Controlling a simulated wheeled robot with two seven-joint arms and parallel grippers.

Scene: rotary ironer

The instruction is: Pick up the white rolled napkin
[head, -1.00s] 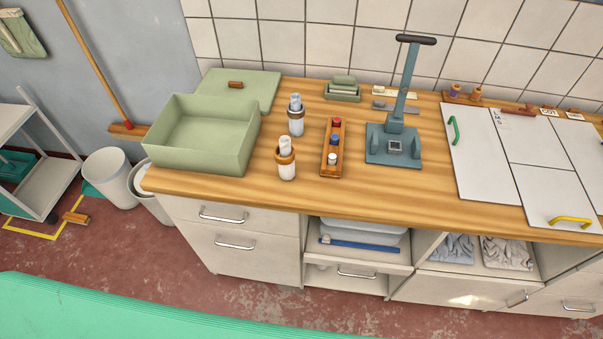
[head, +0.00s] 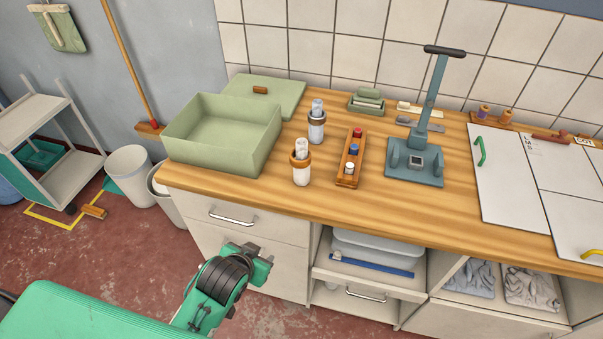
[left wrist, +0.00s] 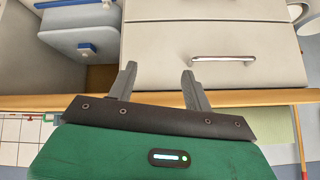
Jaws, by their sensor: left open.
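Two upright rolled white cloths, each with a brown ring, stand on the wooden counter (head: 440,215). The front roll (head: 301,174) looks whiter, with an orange-brown ring; the back roll (head: 317,134) looks slightly greyer, with a darker ring. I cannot tell for certain which is the named napkin. My left gripper (head: 262,262) is in front of the drawers, below the counter top and apart from both rolls. In the left wrist view its two fingers (left wrist: 160,72) are spread and empty, facing the drawer fronts. Neither roll shows there. My right gripper is out of view.
A green open box (head: 222,145) stands left of the rolls, its lid (head: 275,92) behind. A wooden rack with small bottles (head: 343,176) is close on the right, then a blue-grey press (head: 415,172). The counter in front of the front roll is clear.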

